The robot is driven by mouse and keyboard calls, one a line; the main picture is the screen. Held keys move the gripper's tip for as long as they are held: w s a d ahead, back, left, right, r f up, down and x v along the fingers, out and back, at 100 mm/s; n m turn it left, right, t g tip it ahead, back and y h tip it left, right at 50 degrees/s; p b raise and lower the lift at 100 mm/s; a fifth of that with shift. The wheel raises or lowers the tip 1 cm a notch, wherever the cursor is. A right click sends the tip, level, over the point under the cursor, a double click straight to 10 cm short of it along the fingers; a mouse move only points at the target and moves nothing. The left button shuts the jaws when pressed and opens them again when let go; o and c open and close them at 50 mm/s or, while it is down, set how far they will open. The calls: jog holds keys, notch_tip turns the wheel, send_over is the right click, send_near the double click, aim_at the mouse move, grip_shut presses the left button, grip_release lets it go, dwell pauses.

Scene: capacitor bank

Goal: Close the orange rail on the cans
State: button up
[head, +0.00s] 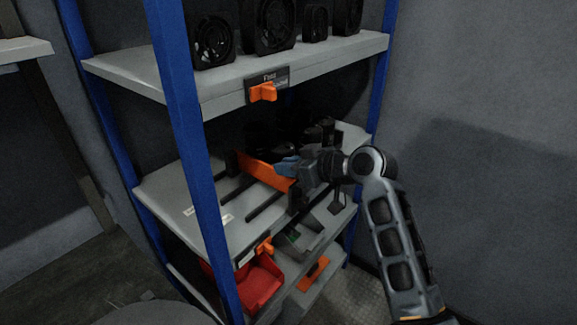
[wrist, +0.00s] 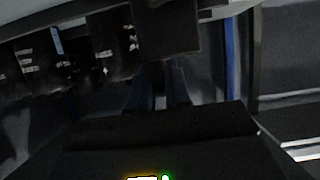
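The orange rail (head: 265,172) stands on edge across the middle shelf of the rack. The dark cans (head: 320,135) are behind it, partly hidden by my arm. In the wrist view, dark cans with white print (wrist: 115,45) hang into the upper left. My gripper (head: 286,166) has its bluish fingers at the right part of the rail, touching or very close to it. In the wrist view, the fingers (wrist: 160,92) reach up to a dark block. Whether they grip anything is too dark to tell.
Blue rack posts (head: 190,130) frame the shelves. Another orange knob (head: 264,246) is on the middle shelf's front edge. A red bin (head: 262,282) sits below. Dark slots run across the middle shelf.

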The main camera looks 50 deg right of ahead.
grip_shut()
jog(key=shift+d, duration=0.1)
jog(key=d+b, duration=0.2)
jog(key=d, duration=0.6)
jog(key=shift+w, duration=0.1)
jog(key=o, duration=0.5)
grip_release()
jog(key=shift+a, duration=0.1)
jog(key=v, duration=0.7)
jog(key=shift+s+r, duration=0.15)
jog(key=shift+s, duration=0.2)
